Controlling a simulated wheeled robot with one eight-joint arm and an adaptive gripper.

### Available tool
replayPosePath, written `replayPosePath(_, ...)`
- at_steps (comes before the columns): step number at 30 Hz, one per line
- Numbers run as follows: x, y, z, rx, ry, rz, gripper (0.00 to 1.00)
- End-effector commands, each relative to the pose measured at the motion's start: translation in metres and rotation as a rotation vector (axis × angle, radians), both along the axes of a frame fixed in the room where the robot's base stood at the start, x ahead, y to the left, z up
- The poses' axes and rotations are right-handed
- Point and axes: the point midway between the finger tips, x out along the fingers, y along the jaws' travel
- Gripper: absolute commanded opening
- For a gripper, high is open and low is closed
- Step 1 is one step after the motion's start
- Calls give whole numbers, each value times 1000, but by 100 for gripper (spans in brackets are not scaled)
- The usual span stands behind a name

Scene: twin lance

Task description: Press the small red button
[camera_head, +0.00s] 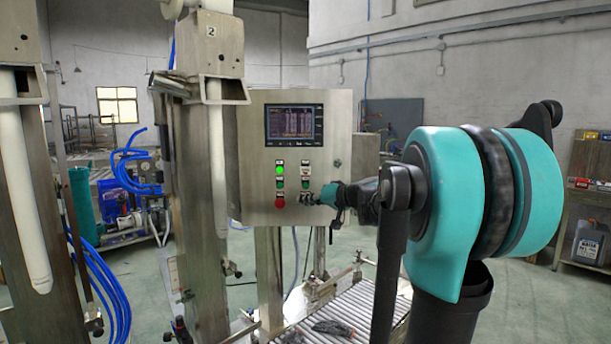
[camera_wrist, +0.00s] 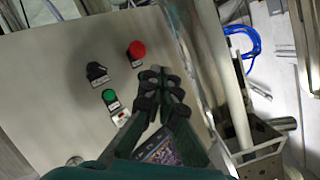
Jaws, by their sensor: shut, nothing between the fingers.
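A grey control panel (camera_head: 255,190) carries the buttons. Its upper right button (camera_head: 305,167) is small and pale with a reddish mark; it shows as a small red and white spot (camera_wrist: 122,117) in the wrist view, partly near my finger. A larger round red button (camera_head: 280,202) sits at the lower left; it shows clearly in the wrist view (camera_wrist: 137,50). My gripper (camera_head: 312,198) is shut and empty, in front of the panel's lower right buttons. In the wrist view its fingertips (camera_wrist: 161,80) lie between the red buttons; contact with the panel cannot be told.
A lit green button (camera_head: 280,169), a smaller green button (camera_wrist: 109,97) and a black selector knob (camera_wrist: 96,72) share the panel. A screen (camera_head: 294,125) is above them. A steel column (camera_head: 208,180) stands at the left, and a roller conveyor (camera_head: 340,315) is below.

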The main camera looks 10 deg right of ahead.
Motion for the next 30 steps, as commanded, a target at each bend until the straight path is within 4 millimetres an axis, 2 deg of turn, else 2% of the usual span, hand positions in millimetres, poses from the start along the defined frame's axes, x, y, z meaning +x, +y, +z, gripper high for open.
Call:
replayPosePath(1,11,-7,16,23,-28,-12,0)
replayPosePath(3,21,-13,33,49,-59,-23,0)
replayPosePath(8,32,-20,52,78,-97,-36,0)
replayPosePath(22,37,-21,54,81,-99,-38,0)
replayPosePath(30,66,-24,54,81,-99,-38,0)
